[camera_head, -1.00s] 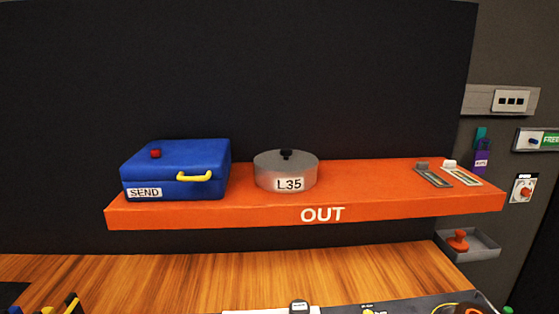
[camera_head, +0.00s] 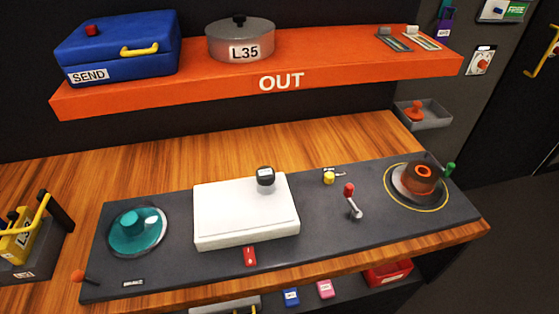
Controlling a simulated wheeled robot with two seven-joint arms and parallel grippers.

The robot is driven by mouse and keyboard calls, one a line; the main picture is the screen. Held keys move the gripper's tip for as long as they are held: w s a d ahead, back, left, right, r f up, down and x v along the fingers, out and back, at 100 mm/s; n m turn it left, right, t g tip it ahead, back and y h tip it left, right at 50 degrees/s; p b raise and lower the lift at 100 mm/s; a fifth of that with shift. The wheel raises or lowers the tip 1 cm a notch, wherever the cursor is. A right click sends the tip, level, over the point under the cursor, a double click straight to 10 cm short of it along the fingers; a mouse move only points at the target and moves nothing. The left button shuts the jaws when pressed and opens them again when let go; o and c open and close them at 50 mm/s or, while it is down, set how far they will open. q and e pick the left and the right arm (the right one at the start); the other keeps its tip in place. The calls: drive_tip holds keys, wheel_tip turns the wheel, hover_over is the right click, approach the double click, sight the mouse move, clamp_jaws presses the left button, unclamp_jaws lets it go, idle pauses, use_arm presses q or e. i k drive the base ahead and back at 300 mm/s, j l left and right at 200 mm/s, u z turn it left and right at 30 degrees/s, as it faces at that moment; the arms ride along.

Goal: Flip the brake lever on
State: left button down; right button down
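A lever with an orange knob (camera_head: 78,276) sticks out at the panel's front left corner. A green-knobbed handle (camera_head: 449,169) stands at the panel's right end. Neither of my grippers shows in the head view.
The panel carries a teal trackball (camera_head: 138,226), a white box (camera_head: 245,228) and an orange-brown knob (camera_head: 420,178). An orange shelf (camera_head: 330,76) overhangs behind, bearing a blue case (camera_head: 118,50) and a pot (camera_head: 240,45). A yellow-handled rack (camera_head: 25,245) stands left.

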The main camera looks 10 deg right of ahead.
sight(78, 277)
drive_tip(key=u, duration=0.4)
drive_tip(key=k+j+u, duration=0.1)
drive_tip(key=u, duration=0.25)
drive_tip(key=j+u, duration=0.15)
drive_tip(key=u, duration=0.25)
